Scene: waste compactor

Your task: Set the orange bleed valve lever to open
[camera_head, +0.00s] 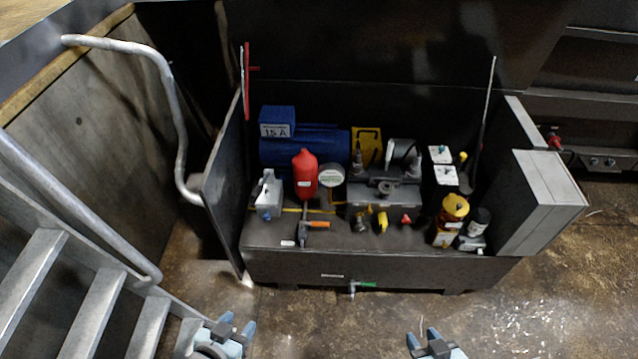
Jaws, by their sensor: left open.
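The orange bleed valve lever (318,224) is a short orange handle on a small dark valve near the front left of the power unit's top. It points to the right, roughly parallel to the unit's front edge. A small white label lies left of the valve; its text is too small to read. My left gripper (237,323) is at the bottom of the view, open and empty, in front of the unit and left of the lever. My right gripper (422,335) is also at the bottom, open and empty, right of the lever. Neither gripper touches anything.
The power unit's dark tank (290,264) carries a blue motor (300,148), a red bottle (305,174) and a yellow-topped filter (454,207). A green-handled valve (362,284) sticks out of its front. Side panels (222,188) flank it. Metal stairs (75,320) stand left. Floor in front is clear.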

